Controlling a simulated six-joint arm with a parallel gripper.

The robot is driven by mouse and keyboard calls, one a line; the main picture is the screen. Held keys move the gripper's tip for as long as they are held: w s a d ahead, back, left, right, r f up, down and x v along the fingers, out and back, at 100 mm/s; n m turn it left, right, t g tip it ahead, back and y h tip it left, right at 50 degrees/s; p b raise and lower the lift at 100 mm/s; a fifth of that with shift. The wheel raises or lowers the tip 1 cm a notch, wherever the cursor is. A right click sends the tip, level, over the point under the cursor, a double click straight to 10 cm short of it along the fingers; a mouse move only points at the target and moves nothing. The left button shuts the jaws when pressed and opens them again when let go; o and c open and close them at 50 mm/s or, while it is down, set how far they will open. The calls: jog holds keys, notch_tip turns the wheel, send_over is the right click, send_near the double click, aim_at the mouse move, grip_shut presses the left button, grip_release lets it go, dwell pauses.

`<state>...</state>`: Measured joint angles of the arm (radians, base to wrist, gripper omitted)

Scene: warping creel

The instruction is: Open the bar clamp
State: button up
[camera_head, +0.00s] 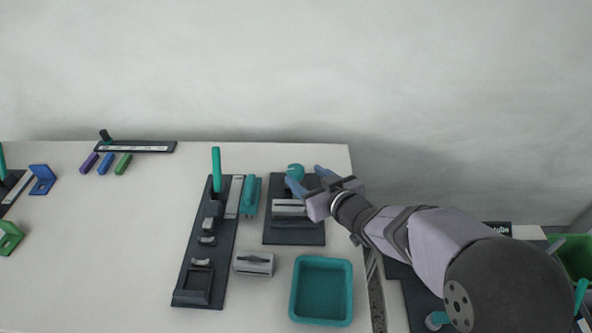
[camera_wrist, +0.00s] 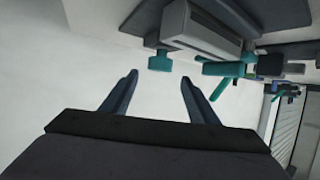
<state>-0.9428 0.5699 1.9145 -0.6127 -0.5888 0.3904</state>
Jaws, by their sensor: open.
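What looks like the bar clamp is a grey slotted block (camera_head: 289,208) on a dark base plate (camera_head: 293,236), with a round teal knob (camera_head: 295,172) at its far end. My gripper (camera_head: 308,179) is at the knob's right side, its blue-grey fingers apart. In the wrist view the open, empty fingers (camera_wrist: 159,77) point toward a teal knob (camera_wrist: 160,62), which shows just beyond and between the tips. The grey block (camera_wrist: 200,28) is behind it. I cannot tell whether a finger touches the knob. My wrist hides part of the plate's right edge.
A teal block (camera_head: 250,196) and a long dark fixture (camera_head: 186,275) with an upright teal handle (camera_head: 216,168) stand left of the clamp. A grey slotted block (camera_head: 253,264) and a teal tray (camera_head: 321,291) lie in front. The table's right edge is close by.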

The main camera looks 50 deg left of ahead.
aim_at(296, 169)
jog(key=shift+p+x, duration=0.5)
jog(key=shift+x, duration=3.05)
jog(key=c, duration=1)
